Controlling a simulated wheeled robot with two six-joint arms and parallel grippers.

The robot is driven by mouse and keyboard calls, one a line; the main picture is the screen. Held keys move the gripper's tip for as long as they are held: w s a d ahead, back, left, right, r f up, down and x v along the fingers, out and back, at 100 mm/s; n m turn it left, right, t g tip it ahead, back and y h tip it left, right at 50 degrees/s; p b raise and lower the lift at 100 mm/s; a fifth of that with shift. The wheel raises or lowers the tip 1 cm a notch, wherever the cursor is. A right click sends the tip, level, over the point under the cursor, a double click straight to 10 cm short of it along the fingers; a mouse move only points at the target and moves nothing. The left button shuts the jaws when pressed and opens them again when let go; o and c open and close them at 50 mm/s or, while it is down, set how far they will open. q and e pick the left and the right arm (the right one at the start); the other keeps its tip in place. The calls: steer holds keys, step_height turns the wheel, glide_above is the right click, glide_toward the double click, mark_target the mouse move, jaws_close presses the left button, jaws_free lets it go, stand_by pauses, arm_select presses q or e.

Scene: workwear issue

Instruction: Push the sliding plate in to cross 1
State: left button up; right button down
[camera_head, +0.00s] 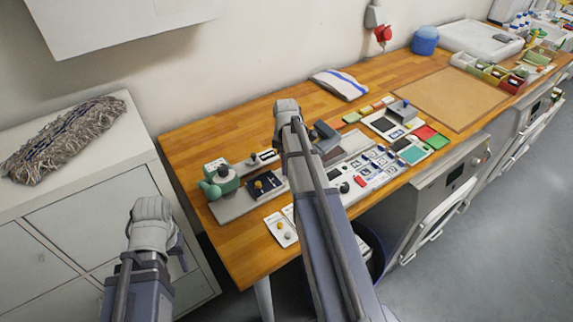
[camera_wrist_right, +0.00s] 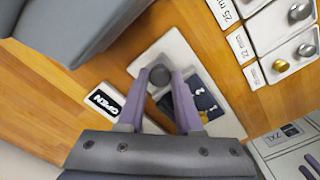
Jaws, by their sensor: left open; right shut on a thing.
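The sliding plate looks to be the dark blue plate (camera_head: 267,189) beside a green device (camera_head: 222,183) on a light grey base (camera_head: 237,208). In the right wrist view the dark blue plate (camera_wrist_right: 203,98) carries white marks, with numerals 1 and 2. My right gripper (camera_wrist_right: 160,72) is shut on a dark round knob (camera_wrist_right: 160,78) beside this plate, above the pale base (camera_wrist_right: 170,46). Its fingers and body hide part of the plate. In the head view my right arm hides those fingers. My left gripper (camera_head: 177,252) is open and empty, left of the table, its fingertips barely visible.
Cards with metal buttons (camera_head: 281,229) lie at the table's front edge. A panel of small parts (camera_head: 368,172) is right of my arm. A folded striped cloth (camera_head: 340,84) lies behind. Bare wood is at the back left.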

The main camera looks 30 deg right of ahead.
mark_target(265, 183)
steer(key=a, duration=0.8)
steer(key=shift+s+a, duration=0.15)
steer(key=shift+s, duration=0.2)
steer(key=c, duration=0.6)
jaws_free()
step_height(265, 183, up, 8)
steer(key=p, duration=0.8)
steer(key=shift+f, duration=0.15)
